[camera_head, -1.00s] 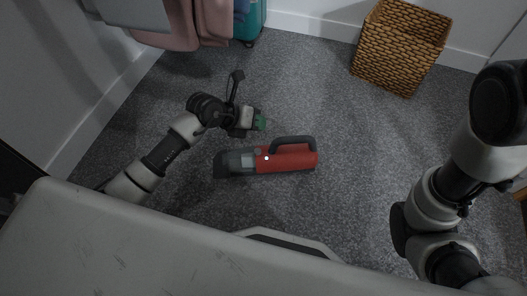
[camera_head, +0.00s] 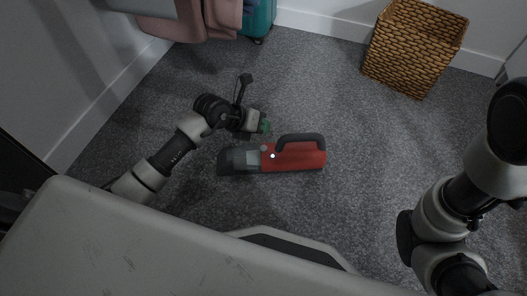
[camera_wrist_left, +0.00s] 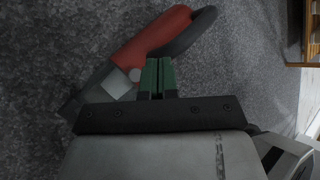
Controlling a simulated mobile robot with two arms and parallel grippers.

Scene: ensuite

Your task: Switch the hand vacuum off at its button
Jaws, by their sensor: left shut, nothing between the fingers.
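The hand vacuum (camera_head: 297,160) lies on the grey carpet, with a red body, a dark loop handle and a grey nozzle end pointing left. A small bright white spot (camera_head: 272,156) shows on its body, with a grey round button (camera_head: 264,148) close by. My left gripper (camera_head: 264,127), with green fingertips, is shut and empty just beyond the vacuum's button area. In the left wrist view the shut fingertips (camera_wrist_left: 158,62) overlap the red body (camera_wrist_left: 150,35), beside a pale round spot (camera_wrist_left: 135,75). I cannot tell whether they touch. My right gripper is out of view.
A wicker basket (camera_head: 415,48) stands by the back wall. A teal suitcase (camera_head: 259,20) and a pink cloth (camera_head: 178,27) are at the top. Open carpet lies between the vacuum and the basket.

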